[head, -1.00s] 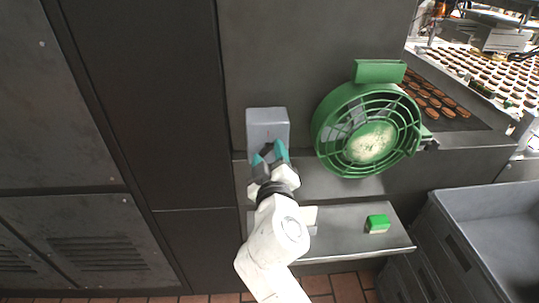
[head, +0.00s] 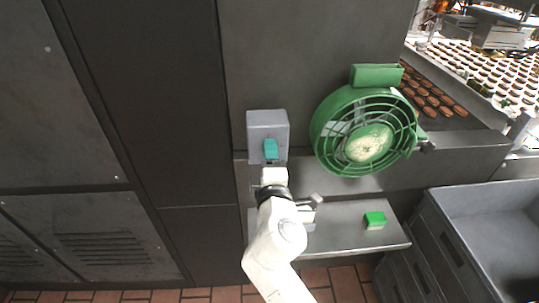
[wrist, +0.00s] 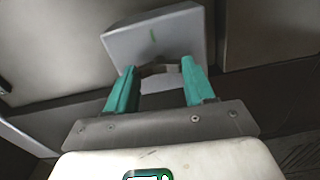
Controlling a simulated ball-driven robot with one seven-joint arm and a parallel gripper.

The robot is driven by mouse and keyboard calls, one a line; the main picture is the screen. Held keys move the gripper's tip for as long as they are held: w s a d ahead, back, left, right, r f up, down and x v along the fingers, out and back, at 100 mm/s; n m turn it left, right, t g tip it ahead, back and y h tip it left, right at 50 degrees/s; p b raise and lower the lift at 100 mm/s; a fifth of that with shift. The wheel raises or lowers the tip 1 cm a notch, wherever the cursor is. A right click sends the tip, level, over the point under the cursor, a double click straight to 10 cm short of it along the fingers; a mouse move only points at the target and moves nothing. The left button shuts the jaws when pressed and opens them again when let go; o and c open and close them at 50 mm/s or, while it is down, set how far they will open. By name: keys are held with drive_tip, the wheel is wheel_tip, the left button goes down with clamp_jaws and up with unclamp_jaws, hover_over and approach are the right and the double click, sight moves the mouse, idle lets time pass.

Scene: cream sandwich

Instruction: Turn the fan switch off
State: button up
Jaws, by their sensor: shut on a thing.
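The fan switch is a grey wall box (head: 267,119) to the left of the green fan (head: 368,143). In the wrist view the box (wrist: 172,36) shows a short green mark on its face. My gripper (head: 270,150) is at the lower part of the box, its teal fingers seen nearly edge-on. In the wrist view my gripper (wrist: 158,68) has its fingers on either side of a small dark switch part (wrist: 160,70) at the box's lower edge, and is shut on it. The exact lever position is hard to make out.
A metal shelf (head: 345,229) below holds a green-topped block (head: 375,220). A grey crate (head: 480,215) stands at the lower right. A conveyor with rows of round biscuits (head: 490,70) runs at the upper right. Dark cabinets fill the left.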

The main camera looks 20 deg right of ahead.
drive_tip(key=shift+a+n, duration=0.1)
drive_tip(key=shift+n, duration=0.4)
drive_tip(key=o, duration=1)
drive_tip(key=shift+o, duration=0.2)
drive_tip(key=b+v, duration=0.1)
drive_tip(key=v, duration=0.9)
drive_tip(key=shift+s+b, duration=0.4)
